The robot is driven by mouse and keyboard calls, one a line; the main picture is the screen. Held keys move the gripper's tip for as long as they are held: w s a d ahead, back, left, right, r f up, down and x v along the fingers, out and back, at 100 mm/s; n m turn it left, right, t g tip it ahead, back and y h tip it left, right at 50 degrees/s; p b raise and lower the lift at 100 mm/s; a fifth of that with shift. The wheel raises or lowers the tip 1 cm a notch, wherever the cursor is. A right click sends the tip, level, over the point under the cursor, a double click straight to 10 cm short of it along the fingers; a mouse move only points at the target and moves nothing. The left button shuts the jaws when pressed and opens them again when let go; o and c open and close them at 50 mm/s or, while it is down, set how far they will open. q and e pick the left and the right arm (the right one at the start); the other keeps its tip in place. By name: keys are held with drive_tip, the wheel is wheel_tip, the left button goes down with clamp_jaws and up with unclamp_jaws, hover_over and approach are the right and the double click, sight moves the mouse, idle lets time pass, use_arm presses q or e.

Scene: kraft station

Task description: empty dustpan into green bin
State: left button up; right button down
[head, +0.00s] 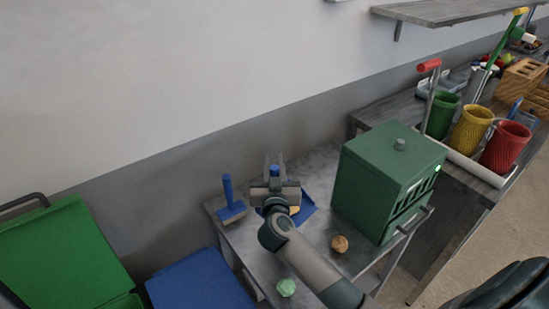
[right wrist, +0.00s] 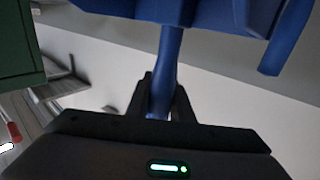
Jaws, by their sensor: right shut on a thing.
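The blue dustpan (head: 309,211) is at the middle of the small grey table in the head view, partly hidden behind my right arm. Something yellowish (head: 294,210) shows at the pan. My right gripper (head: 275,166) is shut on the dustpan's blue handle. In the right wrist view the handle (right wrist: 168,65) stands between the fingers (right wrist: 160,100), and the pan (right wrist: 200,12) fills the top edge. The green bin (head: 60,250) is at the far left, cut by the frame; its inside is hidden. My left gripper is not in view.
A blue brush (head: 230,200) stands left of the dustpan. A blue bin (head: 200,283) is beside the green one. A green cabinet (head: 375,180) stands close to the right of the pan. A brown lump (head: 339,243) and a pale green lump (head: 286,287) lie on the table (head: 325,260).

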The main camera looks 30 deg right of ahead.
drive_tip(key=s+a+n+y+b, duration=0.1)
drive_tip(key=s+a+y, duration=0.1)
drive_tip(key=s+a, duration=0.2)
drive_tip(key=s+a+f+n+t+y+b, duration=0.1)
drive_tip(key=s+a+n+y, duration=0.1)
drive_tip(key=s, duration=0.8)
drive_tip(key=s+a+n+y+b, duration=0.2)
drive_tip(key=s+a+y, duration=0.1)
drive_tip(key=s+a, duration=0.3)
drive_tip(key=shift+s+f+t+y, duration=0.15)
drive_tip(key=shift+s+t+y, duration=0.25)
drive_tip(key=shift+s, duration=0.25)
